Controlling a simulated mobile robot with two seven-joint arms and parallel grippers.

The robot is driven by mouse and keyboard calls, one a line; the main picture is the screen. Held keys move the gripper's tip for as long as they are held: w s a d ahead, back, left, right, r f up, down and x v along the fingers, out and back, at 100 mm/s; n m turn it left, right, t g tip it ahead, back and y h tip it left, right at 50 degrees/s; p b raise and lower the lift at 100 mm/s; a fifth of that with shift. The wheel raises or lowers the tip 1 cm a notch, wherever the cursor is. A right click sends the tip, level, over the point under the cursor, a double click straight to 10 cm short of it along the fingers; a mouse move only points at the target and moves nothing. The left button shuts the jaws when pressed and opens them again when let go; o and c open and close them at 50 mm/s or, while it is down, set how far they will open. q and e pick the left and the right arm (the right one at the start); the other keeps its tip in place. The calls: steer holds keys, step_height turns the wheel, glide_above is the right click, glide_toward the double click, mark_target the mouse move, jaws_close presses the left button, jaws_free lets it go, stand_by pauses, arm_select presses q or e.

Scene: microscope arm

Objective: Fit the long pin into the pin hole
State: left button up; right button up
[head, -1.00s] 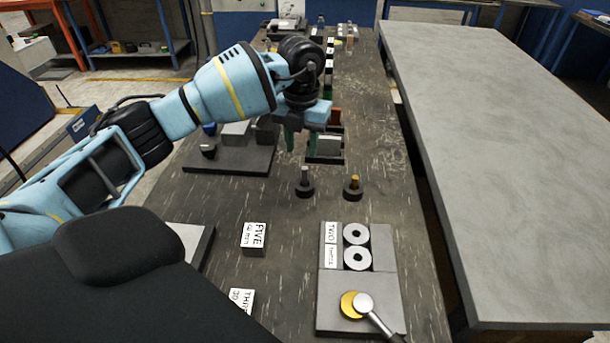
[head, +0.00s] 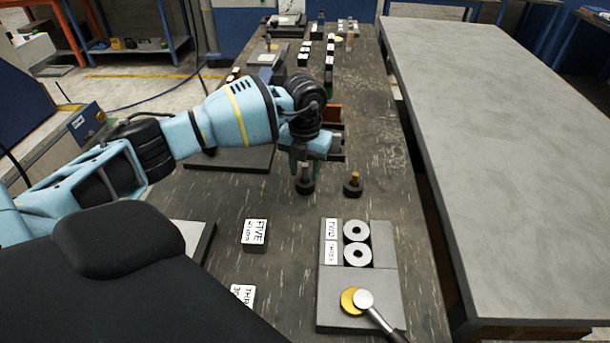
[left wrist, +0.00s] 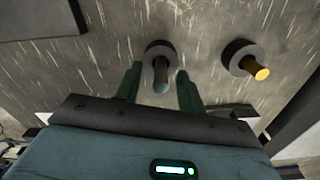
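A grey pin (head: 305,170) stands upright in a dark round base on the workbench; it also shows in the left wrist view (left wrist: 160,72). A brass-coloured pin (head: 354,178) stands upright in a similar base to its right, also in the left wrist view (left wrist: 258,69). I cannot tell which is the long pin. My left gripper (head: 305,170) is open, its green fingers (left wrist: 158,86) on either side of the grey pin, with gaps showing. I cannot tell for sure which opening is the pin hole. My right gripper is not in view.
A grey block (head: 387,281) with two holed discs (head: 357,231) and a round-headed tool (head: 365,301) lies at the near right. A block labelled FIVE (head: 255,243) lies left of it. An empty grey table (head: 490,150) stands on the right.

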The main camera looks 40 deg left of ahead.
mark_target(304, 166)
arm_select(q)
jaws_close()
steer(key=shift+r, duration=0.1)
steer(key=shift+r, duration=0.45)
steer(key=r, duration=0.2)
steer(key=shift+s+d+r, duration=0.1)
steer(key=shift+s+r, duration=0.1)
steer(key=shift+r, duration=0.1)
steer(key=s+d+r, duration=0.1)
steer(key=s+d, duration=0.3)
steer(key=s, duration=1.1)
steer(key=shift+d+r, duration=0.2)
